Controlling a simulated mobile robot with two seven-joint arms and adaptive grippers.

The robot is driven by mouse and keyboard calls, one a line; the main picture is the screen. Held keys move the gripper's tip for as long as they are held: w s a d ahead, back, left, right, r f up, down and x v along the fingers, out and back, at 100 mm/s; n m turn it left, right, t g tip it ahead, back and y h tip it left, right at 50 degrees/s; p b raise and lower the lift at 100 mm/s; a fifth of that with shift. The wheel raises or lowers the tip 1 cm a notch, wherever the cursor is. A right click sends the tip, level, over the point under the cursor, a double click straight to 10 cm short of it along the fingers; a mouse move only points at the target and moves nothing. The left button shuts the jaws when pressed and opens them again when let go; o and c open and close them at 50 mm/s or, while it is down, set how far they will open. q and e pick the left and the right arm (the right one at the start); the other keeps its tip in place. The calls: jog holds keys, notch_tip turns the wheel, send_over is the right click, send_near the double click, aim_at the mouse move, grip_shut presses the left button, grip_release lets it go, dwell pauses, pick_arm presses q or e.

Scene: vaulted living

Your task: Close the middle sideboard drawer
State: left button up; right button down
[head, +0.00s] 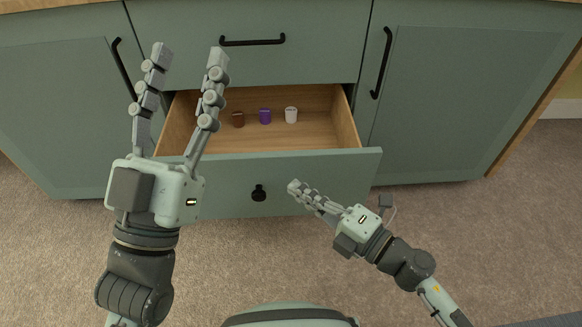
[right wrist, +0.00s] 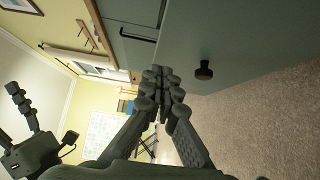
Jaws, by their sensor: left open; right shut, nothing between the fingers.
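The green sideboard's middle drawer (head: 320,175) stands pulled out in the head view, with a round black knob (head: 258,193) on its front. The knob also shows in the right wrist view (right wrist: 204,70). My left gripper (head: 190,50) is open and empty; in the picture its fingers overlap the drawer's left side and the sideboard front. My right gripper (head: 293,186) is shut and empty, its fingertips by the drawer front, right of the knob. I cannot tell whether they touch the front. The right wrist view shows its closed fingers (right wrist: 161,72) to the left of the knob.
Inside the drawer lie a brown (head: 238,119), a purple (head: 265,116) and a white (head: 291,115) small item. Above is a shut drawer with a bar handle (head: 252,41). Shut doors (head: 450,90) flank it. Carpet (head: 230,260) in front is clear.

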aim_at(276, 160)
jog(key=w, duration=0.2)
jog(key=w+a, duration=0.1)
jog(key=w, duration=0.2)
jog(key=shift+w+a, duration=0.35)
pick_arm(q)
jog(key=shift+s, duration=0.1)
jog(key=shift+r, duration=0.2)
pick_arm(e)
jog(key=shift+w, duration=0.1)
